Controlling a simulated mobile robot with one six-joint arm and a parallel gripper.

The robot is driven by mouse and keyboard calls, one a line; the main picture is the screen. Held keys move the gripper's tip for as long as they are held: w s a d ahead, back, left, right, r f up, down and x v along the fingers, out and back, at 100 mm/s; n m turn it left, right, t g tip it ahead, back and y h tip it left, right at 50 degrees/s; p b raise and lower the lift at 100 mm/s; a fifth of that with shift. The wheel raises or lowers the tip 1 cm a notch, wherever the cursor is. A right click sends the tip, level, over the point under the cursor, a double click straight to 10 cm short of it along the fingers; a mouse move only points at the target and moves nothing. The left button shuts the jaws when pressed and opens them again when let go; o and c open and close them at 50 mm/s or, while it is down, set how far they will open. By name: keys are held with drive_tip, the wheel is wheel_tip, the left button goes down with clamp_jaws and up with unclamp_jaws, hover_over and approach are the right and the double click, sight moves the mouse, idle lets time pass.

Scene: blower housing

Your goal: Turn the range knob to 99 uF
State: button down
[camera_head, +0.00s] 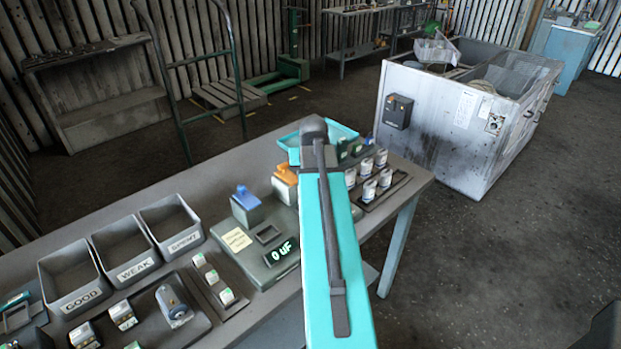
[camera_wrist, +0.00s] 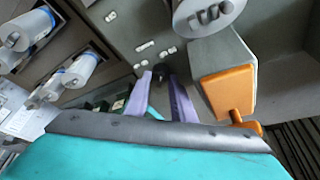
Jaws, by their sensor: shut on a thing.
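The grey meter unit (camera_head: 258,243) stands on the bench, and its display (camera_head: 282,252) reads "0 uF". The range knob (camera_wrist: 161,82) is a small dark knob in the wrist view, on a grey panel with small white labels around it. My gripper (camera_wrist: 162,78) has its two pale purple fingers on either side of the knob and is shut on it. The fingers partly cover the knob, so I cannot read its pointer or the labels. In the head view my turquoise arm hides the knob and the gripper.
An orange lever on a pale block (camera_wrist: 225,90) stands close right of my fingers. White capacitors (camera_head: 369,190) stand in a tray (camera_head: 395,188) at the bench's right end. A blue-topped block (camera_head: 246,205) and bins, including GOOD (camera_head: 75,300) and WEAK (camera_head: 128,270), are left.

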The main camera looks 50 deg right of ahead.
drive_tip(key=shift+m, duration=0.7)
drive_tip(key=shift+h, duration=0.3)
drive_tip(key=shift+g, duration=0.3)
drive_tip(key=c, duration=1.5)
unclamp_jaws()
drive_tip(key=shift+c, duration=0.2)
drive_tip(key=shift+a+r, duration=0.1)
drive_tip(key=shift+r, duration=0.05)
drive_tip(key=b+v, duration=0.2)
drive_tip(key=v, duration=1.1)
drive_tip(key=shift+r+b, duration=0.25)
drive_tip(key=shift+b, duration=0.1)
drive_tip(key=shift+s+f, duration=0.1)
drive_tip(key=shift+s, duration=0.1)
